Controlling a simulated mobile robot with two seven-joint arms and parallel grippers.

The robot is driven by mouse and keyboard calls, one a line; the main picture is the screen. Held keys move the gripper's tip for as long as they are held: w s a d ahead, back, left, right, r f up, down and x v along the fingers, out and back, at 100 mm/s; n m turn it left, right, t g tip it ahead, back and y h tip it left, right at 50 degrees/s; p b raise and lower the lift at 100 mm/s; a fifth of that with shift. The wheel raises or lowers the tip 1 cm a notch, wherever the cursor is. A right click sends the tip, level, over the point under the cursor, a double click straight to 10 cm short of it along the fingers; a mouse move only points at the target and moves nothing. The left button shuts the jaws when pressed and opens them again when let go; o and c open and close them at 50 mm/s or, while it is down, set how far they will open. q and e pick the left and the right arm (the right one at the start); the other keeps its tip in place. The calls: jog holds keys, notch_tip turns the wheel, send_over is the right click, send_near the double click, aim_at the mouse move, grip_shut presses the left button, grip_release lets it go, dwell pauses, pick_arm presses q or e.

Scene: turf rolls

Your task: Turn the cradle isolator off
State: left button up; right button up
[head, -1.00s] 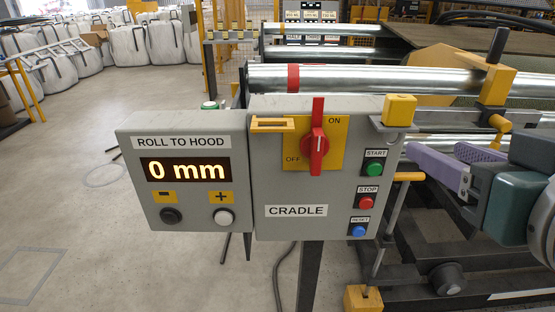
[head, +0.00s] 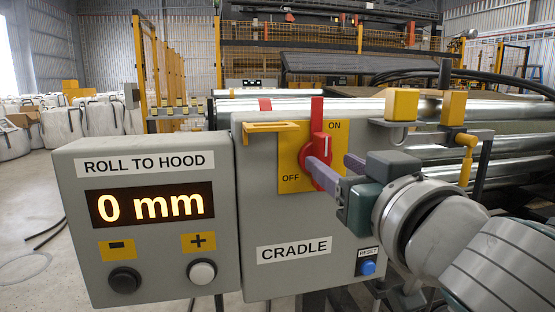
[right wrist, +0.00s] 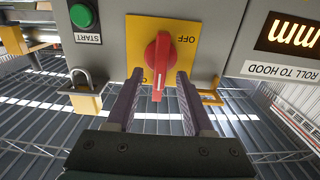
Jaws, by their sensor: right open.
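The cradle box (head: 260,215) is a grey panel labelled CRADLE. Its isolator is a red rotary handle (head: 318,140) on a yellow plate (head: 290,176) marked ON at top right and OFF at lower left. The handle stands upright, its long end up beside ON. My right gripper (head: 335,165) is open in front of the plate and hides its lower right part. In the right wrist view, which sees the panel upside down, the handle (right wrist: 158,60) lies between the two purple fingers (right wrist: 158,85), with gaps visible on both sides. My left gripper is not in view.
A ROLL TO HOOD display box (head: 75,230) reading 0 mm adjoins on the left. A yellow hasp (head: 270,127) juts out left of the handle. A yellow padlock (head: 402,104) sits on a bracket at upper right. My right arm hides START and STOP; the blue RESET button (head: 367,267) shows.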

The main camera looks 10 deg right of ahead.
aim_at(325, 159)
jog(key=shift+w+a, duration=0.1)
jog(key=shift+w, duration=1.6)
grip_shut()
